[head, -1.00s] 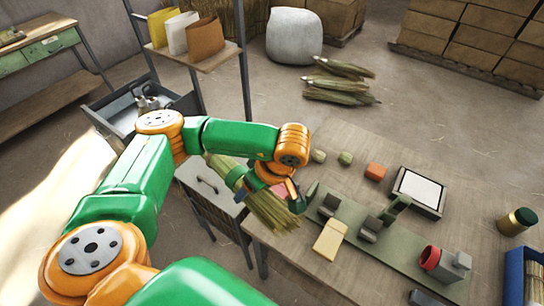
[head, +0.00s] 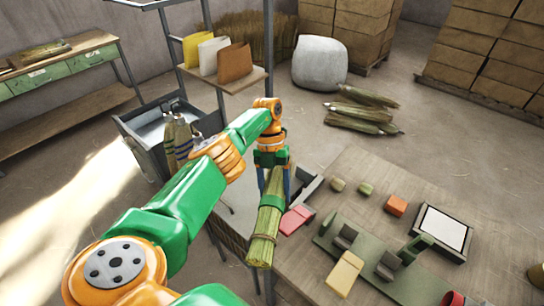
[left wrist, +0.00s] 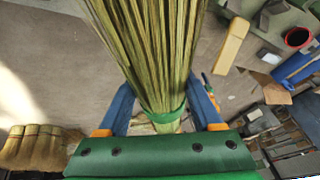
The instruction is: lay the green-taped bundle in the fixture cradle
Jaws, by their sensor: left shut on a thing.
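My left gripper (head: 273,188) is shut on a straw bundle (head: 264,232) with a green tape band (head: 272,201). The bundle hangs with its fanned end toward the camera, in the air at the table's left edge. In the left wrist view, the bundle (left wrist: 162,45) runs between the two blue fingers, with the green band close to the palm. The fixture is a long green base (head: 370,270) on the table, right of the gripper. Its dark grey cradle blocks (head: 345,237) and green upright bracket (head: 415,247) look empty. My right gripper is not in view.
A pink block (head: 296,219) lies between the bundle and fixture; a cream block (head: 345,272) lies at the fixture's front. Small blocks and a white-topped tray (head: 443,229) are behind. A cart (head: 150,140) and a shelf with folders (head: 225,80) stand at the left.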

